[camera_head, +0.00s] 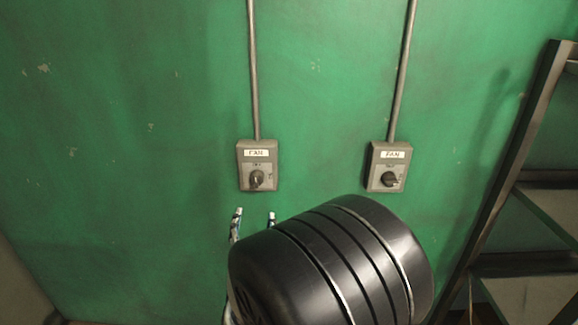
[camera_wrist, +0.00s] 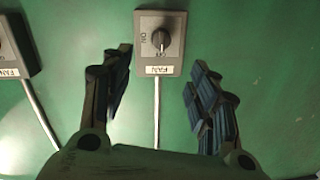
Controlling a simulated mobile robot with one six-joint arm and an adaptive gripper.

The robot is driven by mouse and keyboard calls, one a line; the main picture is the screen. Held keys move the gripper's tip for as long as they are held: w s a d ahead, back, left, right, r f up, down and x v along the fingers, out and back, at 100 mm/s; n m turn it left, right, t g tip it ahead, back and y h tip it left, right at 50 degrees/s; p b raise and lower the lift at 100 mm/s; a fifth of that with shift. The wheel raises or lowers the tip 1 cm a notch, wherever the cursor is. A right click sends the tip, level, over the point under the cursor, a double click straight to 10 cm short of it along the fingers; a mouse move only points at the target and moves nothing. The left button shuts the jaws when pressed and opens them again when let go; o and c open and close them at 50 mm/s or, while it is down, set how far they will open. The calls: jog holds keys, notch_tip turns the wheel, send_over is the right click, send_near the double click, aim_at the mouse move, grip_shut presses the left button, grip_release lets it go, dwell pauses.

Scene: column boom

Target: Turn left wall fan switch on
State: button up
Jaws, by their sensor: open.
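The left fan switch (camera_head: 257,165) is a grey wall box labelled FAN with a dark rotary knob (camera_head: 257,179). In the wrist view, turned upside down, this switch (camera_wrist: 172,22) is near the top centre, its knob (camera_wrist: 161,40) between the lines of the two fingers. The knob's bar looks roughly upright, in line with a mark that seems to read OFF; an ON mark sits to its left there. My gripper (camera_head: 255,214) is open and empty, its fingertips just below the switch in the head view. It also shows in the wrist view (camera_wrist: 158,62). No contact is visible.
A second, right fan switch (camera_head: 388,167) is on the same green wall, also in the wrist view (camera_wrist: 14,50). Metal conduits (camera_head: 254,80) run up from both boxes. A dark metal shelf (camera_head: 530,180) stands at the right. The wall left of the switches is clear.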

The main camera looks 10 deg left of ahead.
jog(key=b, duration=0.2)
send_near(256, 184)
jog(key=shift+t, duration=0.3)
jog(key=x, duration=0.9)
jog(key=shift+w+f, duration=0.15)
jog(key=shift+w, duration=0.05)
jog(key=c, duration=1.1)
